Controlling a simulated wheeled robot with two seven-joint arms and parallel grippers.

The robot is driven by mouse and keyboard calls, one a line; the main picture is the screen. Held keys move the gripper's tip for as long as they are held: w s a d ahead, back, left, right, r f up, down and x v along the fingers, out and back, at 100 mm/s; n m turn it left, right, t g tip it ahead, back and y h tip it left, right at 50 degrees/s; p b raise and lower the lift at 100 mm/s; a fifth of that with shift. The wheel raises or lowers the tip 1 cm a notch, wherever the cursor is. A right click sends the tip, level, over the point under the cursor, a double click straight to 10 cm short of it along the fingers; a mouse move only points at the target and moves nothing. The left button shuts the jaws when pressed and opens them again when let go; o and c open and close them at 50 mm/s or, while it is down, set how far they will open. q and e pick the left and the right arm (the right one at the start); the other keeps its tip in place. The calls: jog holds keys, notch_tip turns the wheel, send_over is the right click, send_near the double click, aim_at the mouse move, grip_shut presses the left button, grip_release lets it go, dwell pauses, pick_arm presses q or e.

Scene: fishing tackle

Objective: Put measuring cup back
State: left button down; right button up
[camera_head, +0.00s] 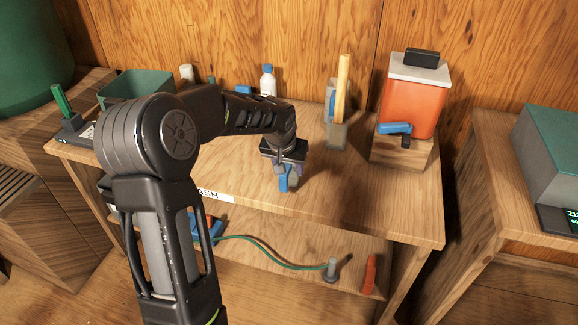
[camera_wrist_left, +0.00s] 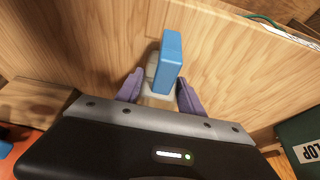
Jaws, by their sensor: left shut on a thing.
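My left gripper (camera_head: 285,168) is over the middle of the wooden shelf top (camera_head: 235,180), pointing down. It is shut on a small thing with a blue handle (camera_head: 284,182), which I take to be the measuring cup. In the left wrist view, the blue handle (camera_wrist_left: 170,58) stands out between the two purple fingers of the gripper (camera_wrist_left: 160,95), with a pale part below it. The gripper hides much of the cup's body. I cannot tell whether the cup touches the shelf top. My right gripper is not in view.
At the right stands an orange container (camera_head: 412,105) with a blue lever, on a wooden block (camera_head: 400,152). A holder with an upright wooden stick (camera_head: 344,88), a white bottle (camera_head: 267,82) and a green bin (camera_head: 135,86) stand at the back. The front right top is clear.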

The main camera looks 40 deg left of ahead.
pick_arm(q)
jog(key=shift+f, duration=0.15)
jog(key=c, duration=0.7)
grip_release()
jog(key=shift+s+r, duration=0.1)
jog(key=shift+r, duration=0.55)
jog(key=v, duration=1.1)
jog(key=shift+d, duration=0.15)
